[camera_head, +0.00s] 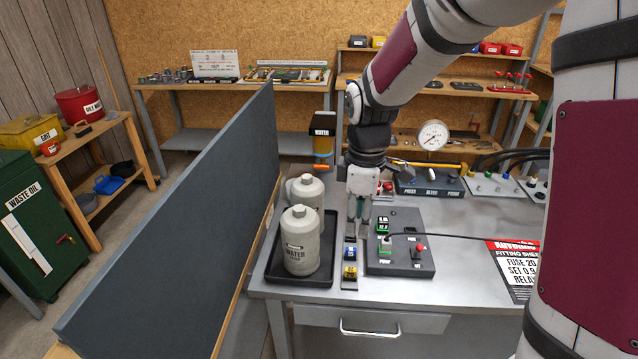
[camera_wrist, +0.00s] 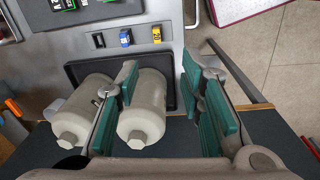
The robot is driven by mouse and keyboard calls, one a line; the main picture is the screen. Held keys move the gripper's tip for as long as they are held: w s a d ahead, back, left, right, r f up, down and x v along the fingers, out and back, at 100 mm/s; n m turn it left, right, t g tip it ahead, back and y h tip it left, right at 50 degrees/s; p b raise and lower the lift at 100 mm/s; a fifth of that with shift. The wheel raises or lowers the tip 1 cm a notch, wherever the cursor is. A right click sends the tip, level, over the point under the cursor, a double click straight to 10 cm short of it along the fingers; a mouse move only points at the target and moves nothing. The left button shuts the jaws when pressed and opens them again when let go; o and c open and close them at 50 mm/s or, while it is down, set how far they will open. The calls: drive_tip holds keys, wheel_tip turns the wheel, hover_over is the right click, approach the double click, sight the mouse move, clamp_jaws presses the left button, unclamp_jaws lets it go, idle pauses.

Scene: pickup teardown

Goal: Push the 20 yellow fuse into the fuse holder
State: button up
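The yellow fuse (camera_head: 350,272) stands at the near end of a narrow grey strip, with a blue fuse (camera_head: 350,254) behind it. The yellow fuse also shows in the wrist view (camera_wrist: 157,34), at the end of a row. My gripper (camera_head: 357,212) points down above and behind the strip, apart from the fuses. In the wrist view its green-padded fingers (camera_wrist: 160,82) are spread with nothing between them. A dark control box (camera_head: 418,262) right of the strip carries green-and-white parts and a red-knobbed lever; I cannot tell which part is the fuse holder.
A dark partition (camera_head: 190,215) borders the bench's left side. A cable crosses from the box to the right.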

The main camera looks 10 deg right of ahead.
sight(351, 269)
drive_tip(key=shift+n+g, duration=0.3)
drive_tip(key=shift+n, duration=0.4)
drive_tip(key=f, duration=0.5)
drive_tip(key=w+f+p, duration=0.1)
drive_tip(key=f, duration=1.1)
drive_tip(key=shift+w+f, duration=0.15)
drive_tip(key=shift+w, duration=0.15)
drive_tip(key=c, duration=0.8)
